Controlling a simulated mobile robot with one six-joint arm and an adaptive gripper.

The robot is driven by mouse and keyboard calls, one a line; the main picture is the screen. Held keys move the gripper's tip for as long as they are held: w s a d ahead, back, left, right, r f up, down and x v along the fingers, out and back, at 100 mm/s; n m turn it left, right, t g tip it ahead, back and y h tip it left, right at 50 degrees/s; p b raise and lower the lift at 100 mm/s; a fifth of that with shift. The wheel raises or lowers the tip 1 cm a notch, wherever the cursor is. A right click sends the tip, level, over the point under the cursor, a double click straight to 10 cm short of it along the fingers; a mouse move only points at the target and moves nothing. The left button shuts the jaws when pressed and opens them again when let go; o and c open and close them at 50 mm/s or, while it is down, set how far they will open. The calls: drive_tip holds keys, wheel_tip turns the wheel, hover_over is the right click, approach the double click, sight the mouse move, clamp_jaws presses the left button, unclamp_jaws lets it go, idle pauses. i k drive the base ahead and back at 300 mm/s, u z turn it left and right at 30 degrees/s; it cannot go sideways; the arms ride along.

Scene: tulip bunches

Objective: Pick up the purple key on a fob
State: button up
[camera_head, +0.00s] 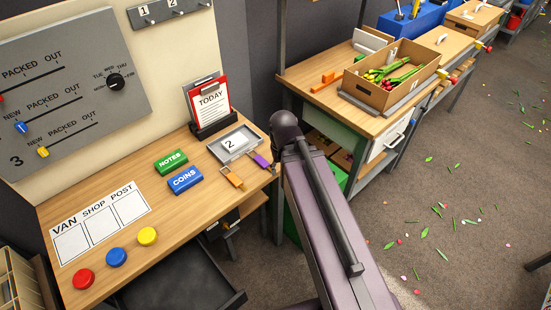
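The purple key fob (262,160) lies on the wooden desk near its right edge, just right of an orange key fob (233,178). A small metal part shows at its lower right end, close to my arm. My dark arm link rises from the bottom of the view and passes just right of the purple fob, apart from it in the picture. My gripper is not visible, so its state and place cannot be seen.
A grey tray (219,154) with a "2" card stands behind the fobs. Green NOTES (171,162) and blue COINS (185,181) boxes lie left. A red-framed TODAY clipboard (209,102) stands behind. A second workbench (308,91) holds a cardboard box of tulips (374,95).

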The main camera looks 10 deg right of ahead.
sight(262, 162)
drive_tip(key=z, duration=0.2)
drive_tip(key=k, duration=1.35)
drive_tip(key=u, duration=0.95)
drive_tip(key=i, duration=1)
